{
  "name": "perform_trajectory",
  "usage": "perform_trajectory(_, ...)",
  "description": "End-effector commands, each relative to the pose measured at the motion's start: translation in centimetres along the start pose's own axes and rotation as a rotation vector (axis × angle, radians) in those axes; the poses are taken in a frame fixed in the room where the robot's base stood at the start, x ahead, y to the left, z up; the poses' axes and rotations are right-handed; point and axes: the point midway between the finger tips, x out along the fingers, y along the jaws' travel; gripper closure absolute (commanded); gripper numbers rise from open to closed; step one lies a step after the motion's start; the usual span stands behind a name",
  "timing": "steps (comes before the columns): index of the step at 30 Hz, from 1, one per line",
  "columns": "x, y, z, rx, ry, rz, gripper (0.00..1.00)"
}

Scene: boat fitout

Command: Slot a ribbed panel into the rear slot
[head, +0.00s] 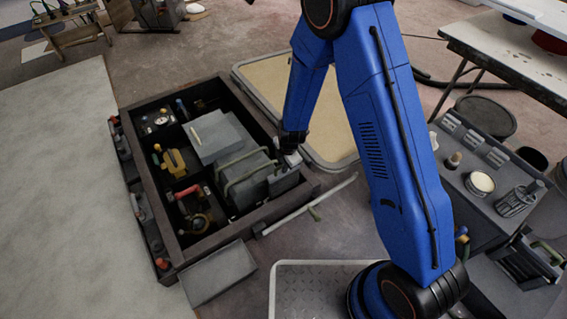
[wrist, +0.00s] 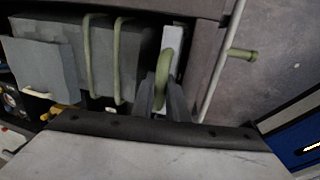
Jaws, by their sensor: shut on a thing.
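The open dark box (head: 158,258) stands on the floor, with grey blocks or panels inside it. My gripper (head: 291,156) is at the box's right end. In the wrist view my gripper (wrist: 166,98) is shut on the green loop handle of a narrow pale panel, which I take as the ribbed panel (wrist: 175,42). This panel stands close to the box's end wall (wrist: 205,60). Its ribs are not clear, and its lower part and the slot under it are hidden. Beside it are grey panels (wrist: 102,55) with green loop handles, also seen in the head view (head: 240,172).
A pale rod with a green grip (head: 310,208) lies beside the box's near right side. A grey slab (head: 217,273) lies in front. Tools fill the box's left part (head: 175,163). A dark bench (head: 480,165) with jars and tools stands at right.

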Motion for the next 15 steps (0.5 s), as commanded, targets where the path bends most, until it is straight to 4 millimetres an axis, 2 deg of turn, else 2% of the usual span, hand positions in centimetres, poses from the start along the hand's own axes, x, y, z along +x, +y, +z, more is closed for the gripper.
perform_trajectory(14, 0.6, -0.1, 0.05, -0.001, -0.002, 0.0, 1.0)
perform_trajectory(15, 0.59, -0.1, 0.05, -0.001, -0.002, 0.0, 0.84)
